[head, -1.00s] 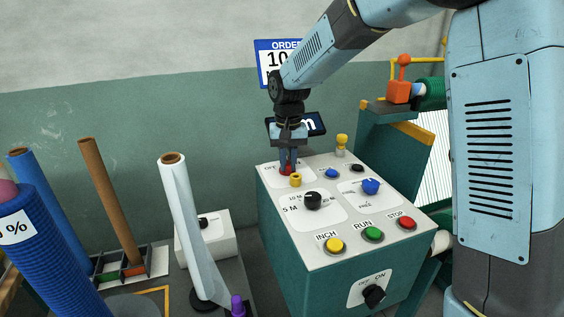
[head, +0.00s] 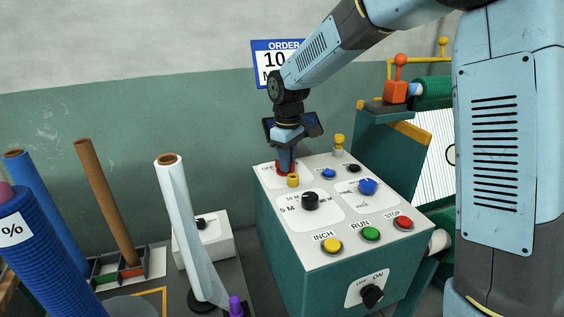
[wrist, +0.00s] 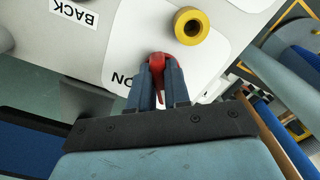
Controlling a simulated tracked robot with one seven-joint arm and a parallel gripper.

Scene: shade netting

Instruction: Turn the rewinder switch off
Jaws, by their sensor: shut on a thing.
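A red rotary switch (head: 285,169) sits at the back left of the console's white top, on a panel with an OFF label to its left in the head view. In the wrist view the red switch (wrist: 159,62) has a narrow pointer between my fingers, and an ON label lies to the left of it. My gripper (head: 286,165) points down from above and is shut on the red switch; the fingers (wrist: 161,80) stand on both sides of it. The OFF label is not visible in the wrist view.
A yellow ring-shaped part (head: 293,181) stands close beside the switch. The console top also has a black dial (head: 310,201), a blue knob (head: 368,187) and yellow, green and red buttons. A black OFF/ON knob (head: 372,295) is on the front face. Rolls stand at left.

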